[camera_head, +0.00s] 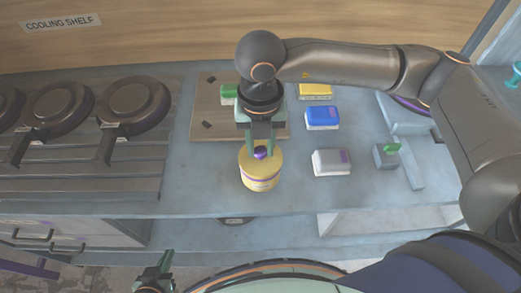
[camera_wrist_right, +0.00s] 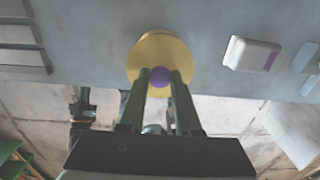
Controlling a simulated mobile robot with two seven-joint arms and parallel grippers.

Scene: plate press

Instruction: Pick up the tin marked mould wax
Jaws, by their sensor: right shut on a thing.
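A yellow tin (camera_head: 260,176) with a purple knob on its lid and a purple band low on its side is near the front edge of the grey worktop. Any writing on it is too small to read. My right gripper (camera_head: 261,152) reaches down from above and is shut on the purple knob. In the right wrist view the tin (camera_wrist_right: 176,52) lies beyond the fingertips, with the knob between them (camera_wrist_right: 161,77). I cannot tell whether the tin touches the worktop. My left gripper (camera_head: 156,266) is low at the front, away from the tin; its fingers are unclear.
Round dark presses (camera_head: 137,100) stand on the left. A small green-topped block (camera_head: 386,154) is further right. The worktop's front edge is close.

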